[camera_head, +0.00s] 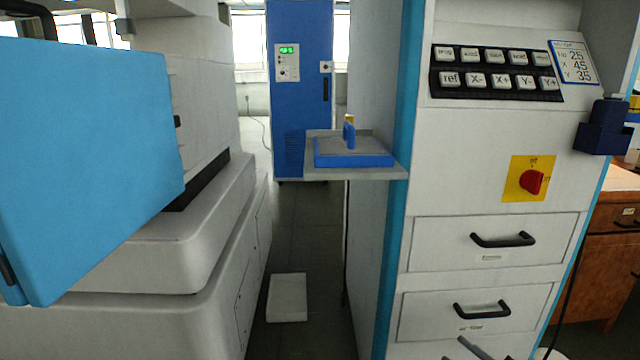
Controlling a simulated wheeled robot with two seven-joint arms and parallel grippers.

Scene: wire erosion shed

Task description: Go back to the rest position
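Neither of my grippers shows in the head view, and I cannot see what they hold. The task names no object. In front of me stands a white control cabinet (470,190) with a blue edge strip. It carries a black panel of white keys (495,72) and a red rotary switch (532,181) on a yellow plate. Its drawers below, with black handles (503,240), look shut.
A white machine (150,255) with a large blue door (80,165) fills the left. A shelf (330,172) holding a blue tray-like item (352,158) juts from the cabinet. A blue unit (302,80) stands behind. A white slab (287,297) lies in the narrow floor gap.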

